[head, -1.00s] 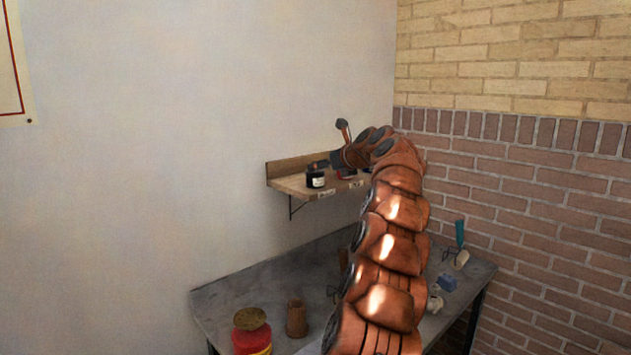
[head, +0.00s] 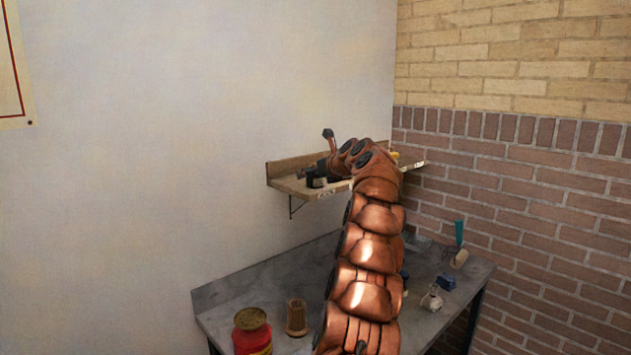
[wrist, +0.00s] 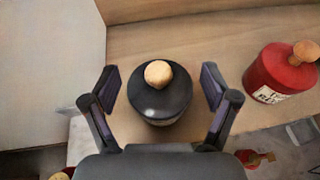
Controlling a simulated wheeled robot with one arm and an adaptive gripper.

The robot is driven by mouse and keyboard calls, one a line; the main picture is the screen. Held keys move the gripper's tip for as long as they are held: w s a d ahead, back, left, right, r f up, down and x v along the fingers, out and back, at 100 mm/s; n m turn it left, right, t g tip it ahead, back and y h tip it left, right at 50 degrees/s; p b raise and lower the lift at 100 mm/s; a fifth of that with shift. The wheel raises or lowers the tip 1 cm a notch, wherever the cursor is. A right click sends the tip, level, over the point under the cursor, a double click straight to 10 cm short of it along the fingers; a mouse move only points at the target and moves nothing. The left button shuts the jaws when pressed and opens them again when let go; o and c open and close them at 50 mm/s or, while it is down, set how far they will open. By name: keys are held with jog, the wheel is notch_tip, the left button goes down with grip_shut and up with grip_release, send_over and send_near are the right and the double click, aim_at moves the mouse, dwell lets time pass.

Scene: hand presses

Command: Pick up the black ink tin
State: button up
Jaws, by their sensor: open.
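The black ink tin (wrist: 160,98) has a dark rounded top with a pale wooden knob. It stands on the wooden wall shelf (wrist: 215,38), between the open fingers of my gripper (wrist: 160,92) in the wrist view. Gaps show between the tin and both fingers. In the head view the tin (head: 316,181) is a small dark shape near the shelf's left end, partly covered by my gripper (head: 308,173). The tin's lower part is mostly hidden in the wrist view.
A red tin (wrist: 280,75) with a pale label and knob stands to the right on the shelf.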

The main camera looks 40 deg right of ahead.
aim_at(314, 164)
jog(key=shift+c, duration=0.3)
jog(key=c, duration=1.4)
jog(key=shift+r, duration=0.2)
jog(key=shift+r+p, duration=0.95)
jog(key=shift+r, duration=0.8)
jog(key=shift+a+f, duration=0.1)
jog(key=shift+f, duration=0.05)
jog(key=shift+s+a+b, duration=0.2)
jog(key=shift+s+b, duration=0.15)
jog(key=shift+b, duration=0.2)
